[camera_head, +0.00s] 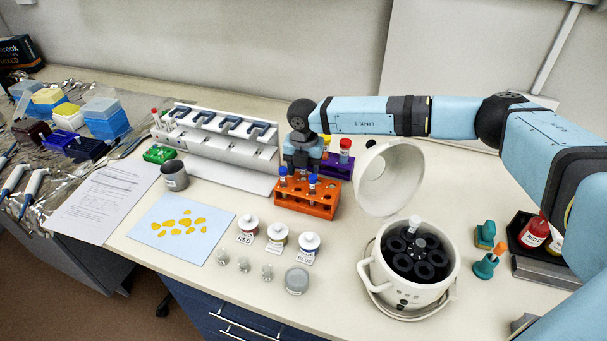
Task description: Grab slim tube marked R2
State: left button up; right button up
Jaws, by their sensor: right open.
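I cannot read an R2 mark on any tube. Blue-capped tubes (312,184) stand upright in the orange rack (305,205). Behind it, a red-capped tube (345,152) stands in the purple rack (337,167), with another cap partly hidden beside my arm. Small tubes, one red-capped (155,117), stand near the green rack (158,154) at the left. My right gripper (302,165) is open and points down over the back of the orange rack, close to the blue-capped tubes. The arm hides part of both racks. My left gripper is not in view.
An open centrifuge (395,285) with its lid raised (392,178) stands right of the racks. A white pipette stand (215,145) is behind left. Labelled jars (277,235) stand in front, by a blue sheet (150,222). Bottles (534,232) sit far right.

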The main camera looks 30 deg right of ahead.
jog(key=shift+c, duration=0.4)
jog(key=c, duration=0.9)
jog(key=shift+r, duration=0.1)
